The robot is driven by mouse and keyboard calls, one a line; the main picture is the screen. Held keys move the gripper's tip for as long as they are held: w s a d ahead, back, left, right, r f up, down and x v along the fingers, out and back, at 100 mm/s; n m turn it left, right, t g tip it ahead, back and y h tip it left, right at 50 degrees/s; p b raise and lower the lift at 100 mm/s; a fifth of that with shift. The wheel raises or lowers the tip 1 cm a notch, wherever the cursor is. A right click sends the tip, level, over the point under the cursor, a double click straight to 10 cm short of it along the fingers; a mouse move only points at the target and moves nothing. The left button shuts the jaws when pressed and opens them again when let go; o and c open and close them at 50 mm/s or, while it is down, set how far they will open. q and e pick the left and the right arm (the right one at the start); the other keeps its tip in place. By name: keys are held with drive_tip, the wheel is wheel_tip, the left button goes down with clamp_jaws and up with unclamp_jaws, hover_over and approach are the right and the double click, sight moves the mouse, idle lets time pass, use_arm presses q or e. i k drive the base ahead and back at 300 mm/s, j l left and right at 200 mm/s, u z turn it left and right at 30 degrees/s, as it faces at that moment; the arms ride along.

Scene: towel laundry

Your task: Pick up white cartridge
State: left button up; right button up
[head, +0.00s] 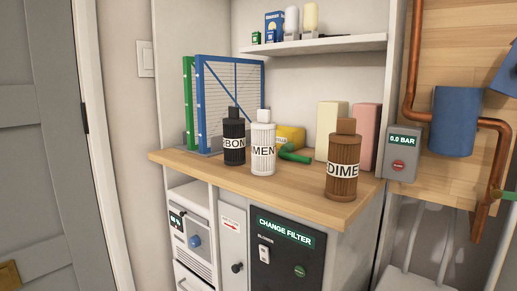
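The white cartridge (263,150) stands upright on the wooden counter (290,190) in the head view. Its label reads "MEN" in the part that shows. A black cartridge (234,145) stands close at its left, with a label showing "BON". A brown cartridge (342,168) with a label showing "DIME" stands further right, near the counter's front edge. Neither of my grippers is in view.
Blue and green wire frames (228,95) stand behind the cartridges. A green object (293,155), a yellow item (291,136), a cream box (331,128) and a pink box (366,131) are also behind. A shelf (320,46) hangs above. A blue cylinder (453,125) and copper pipes are right.

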sight(263, 130)
drive_tip(key=j+z, duration=0.35)
drive_tip(key=j, duration=0.65)
drive_tip(key=i+j+z, duration=0.4)
drive_tip(key=i+j, duration=0.15)
drive_tip(key=j, duration=0.3)
